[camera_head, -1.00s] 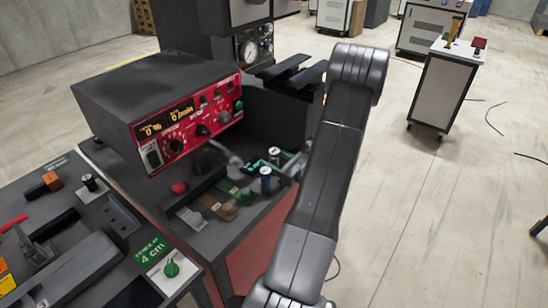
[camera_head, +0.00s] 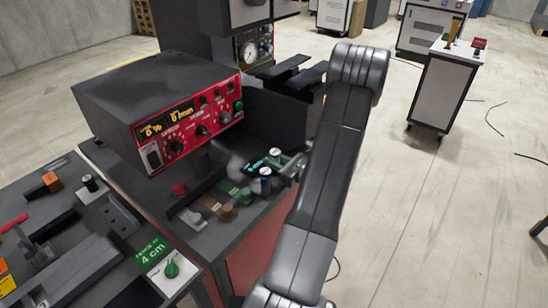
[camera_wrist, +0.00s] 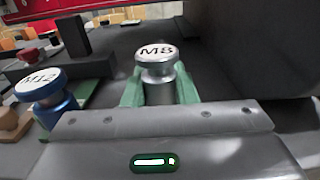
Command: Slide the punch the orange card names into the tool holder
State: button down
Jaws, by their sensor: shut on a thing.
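In the wrist view a silver punch (camera_wrist: 157,72) with a white cap marked M8 stands between the green fingers of my gripper (camera_wrist: 160,92), which is shut on it. A blue punch (camera_wrist: 47,92) marked M12 stands apart to the left; it also shows in the head view (camera_head: 265,180). In the head view my gripper (camera_head: 271,163) is low over the bench beside the red-fronted control box, and the M8 cap (camera_head: 274,152) shows there. An orange card (camera_head: 8,284) lies at the left edge; its text is unreadable. I cannot make out the tool holder for certain.
The control box (camera_head: 150,110) with a lit display stands left of my gripper. Open floor lies to the right.

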aim_at(274, 151)
jog(key=shift+r+p, duration=0.7)
jog(key=shift+r, duration=0.75)
